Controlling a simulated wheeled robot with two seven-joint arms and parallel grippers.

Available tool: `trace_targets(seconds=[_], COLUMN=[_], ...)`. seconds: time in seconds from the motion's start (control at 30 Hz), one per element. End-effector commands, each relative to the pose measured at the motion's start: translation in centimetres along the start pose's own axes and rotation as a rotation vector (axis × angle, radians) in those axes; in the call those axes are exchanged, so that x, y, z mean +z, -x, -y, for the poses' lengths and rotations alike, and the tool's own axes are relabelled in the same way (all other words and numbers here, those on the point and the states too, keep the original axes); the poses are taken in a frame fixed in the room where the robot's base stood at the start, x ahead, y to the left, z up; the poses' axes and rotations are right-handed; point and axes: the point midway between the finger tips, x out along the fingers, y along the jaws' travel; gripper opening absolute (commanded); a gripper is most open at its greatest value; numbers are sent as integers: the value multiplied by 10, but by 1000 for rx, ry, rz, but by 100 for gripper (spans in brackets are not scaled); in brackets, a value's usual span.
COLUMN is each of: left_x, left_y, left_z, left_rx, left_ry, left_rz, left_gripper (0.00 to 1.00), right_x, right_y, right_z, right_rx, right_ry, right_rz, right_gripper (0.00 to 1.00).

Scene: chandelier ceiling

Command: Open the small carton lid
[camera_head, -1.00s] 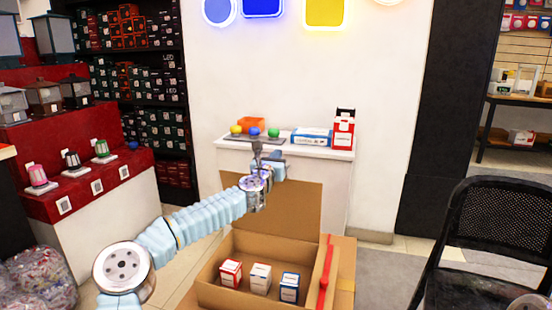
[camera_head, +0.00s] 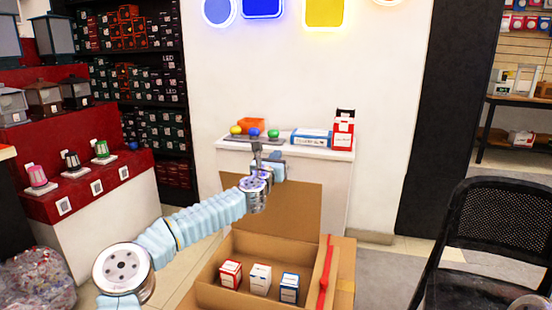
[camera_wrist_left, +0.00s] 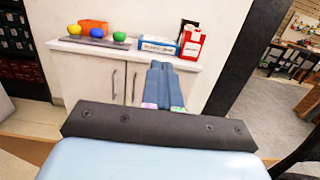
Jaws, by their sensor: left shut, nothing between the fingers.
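A brown cardboard carton (camera_head: 208,293) stands open in the lower middle of the head view, with its back flap (camera_head: 290,208) raised upright. Inside it sit a red-and-white box (camera_head: 231,273), a white box (camera_head: 260,278) and a blue-and-white box (camera_head: 289,287). A red strip (camera_head: 325,281) lies along its right side flap. My left gripper (camera_head: 279,166) is above the carton, near the top of the raised flap and in front of the white cabinet. It is shut and empty; its closed fingers show in the left wrist view (camera_wrist_left: 163,88). My right gripper is not in view.
The white cabinet (camera_head: 335,190) behind the carton holds an orange bin (camera_head: 251,124), several coloured balls, a blue-and-white box (camera_head: 311,138) and a red-and-white carton (camera_head: 343,135). A black chair (camera_head: 490,235) stands at right. A red display stand (camera_head: 70,180) is at left.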

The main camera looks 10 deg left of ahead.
Motion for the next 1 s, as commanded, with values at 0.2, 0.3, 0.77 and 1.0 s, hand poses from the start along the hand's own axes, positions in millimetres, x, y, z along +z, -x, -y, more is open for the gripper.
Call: trace_targets(seconds=[0.2,0.3,0.77,1.0], left_x=[0,-2,-4,-6], left_y=[2,10,112,137], left_z=[0,-1,-1,4], left_rx=[0,0,1,-3], left_ry=[0,1,-5,-48], left_rz=[0,1,0,-3], left_gripper=[0,0,0,0], right_x=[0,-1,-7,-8], right_y=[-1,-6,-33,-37], right_z=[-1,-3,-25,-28], right_rx=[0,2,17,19], right_ry=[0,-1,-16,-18], right_rz=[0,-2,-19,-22], right_gripper=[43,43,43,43])
